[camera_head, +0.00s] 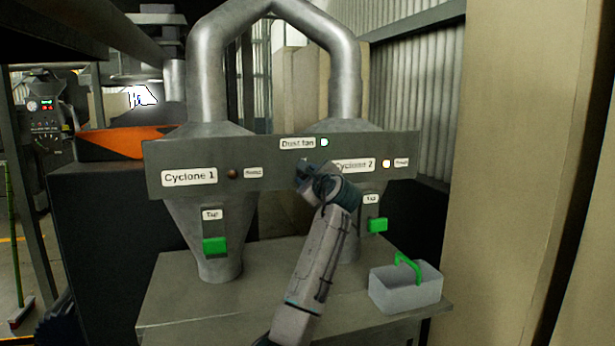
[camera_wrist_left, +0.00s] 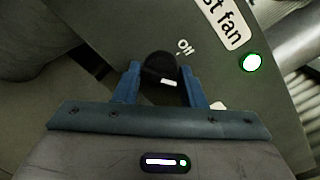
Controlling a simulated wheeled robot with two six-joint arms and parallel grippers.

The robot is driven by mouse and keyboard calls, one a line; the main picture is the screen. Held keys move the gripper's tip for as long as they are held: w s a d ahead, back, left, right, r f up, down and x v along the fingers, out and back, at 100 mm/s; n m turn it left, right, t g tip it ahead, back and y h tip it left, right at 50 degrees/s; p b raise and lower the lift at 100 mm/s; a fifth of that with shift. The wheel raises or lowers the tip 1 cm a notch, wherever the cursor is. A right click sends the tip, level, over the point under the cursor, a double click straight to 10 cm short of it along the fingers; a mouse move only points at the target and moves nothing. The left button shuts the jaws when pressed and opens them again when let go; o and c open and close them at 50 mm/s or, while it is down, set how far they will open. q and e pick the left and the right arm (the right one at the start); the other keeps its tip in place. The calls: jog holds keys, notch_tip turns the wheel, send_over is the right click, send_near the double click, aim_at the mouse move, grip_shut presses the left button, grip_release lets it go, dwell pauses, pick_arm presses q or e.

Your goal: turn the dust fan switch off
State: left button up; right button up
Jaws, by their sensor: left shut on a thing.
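The dust fan switch (camera_wrist_left: 160,68) is a black round knob with a white mark. It sits on the grey panel (camera_head: 270,178) below the "Dust fan" label (camera_head: 297,143), and an "Off" mark shows beside it in the left wrist view. A small lamp (camera_head: 324,142) by the label glows, greenish white in the left wrist view (camera_wrist_left: 252,62). My left gripper (camera_head: 303,170) is at the panel, with its two blue fingers (camera_wrist_left: 162,82) shut on the knob from both sides. In the head view my gripper hides the knob. My right gripper is not in view.
Two grey cyclones flank the panel, each with a green tap handle (camera_head: 215,246), (camera_head: 377,225). A grey box with a green handle (camera_head: 405,287) stands on the table (camera_head: 200,300) at right. Wall panels close off the right side.

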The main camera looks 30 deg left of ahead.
pick_arm(q)
jog(key=shift+r, duration=0.1)
jog(key=shift+n, duration=1.2)
jog(key=n, duration=0.2)
jog(key=shift+n+h, duration=0.3)
jog(key=shift+n, duration=0.1)
jog(key=shift+r+n, duration=0.1)
jog(key=shift+n, duration=2.1)
jog(key=shift+n+h, duration=0.4)
jog(key=shift+n, duration=0.3)
jog(key=shift+b, duration=0.3)
jog(key=o, duration=1)
jog(key=shift+c, duration=0.2)
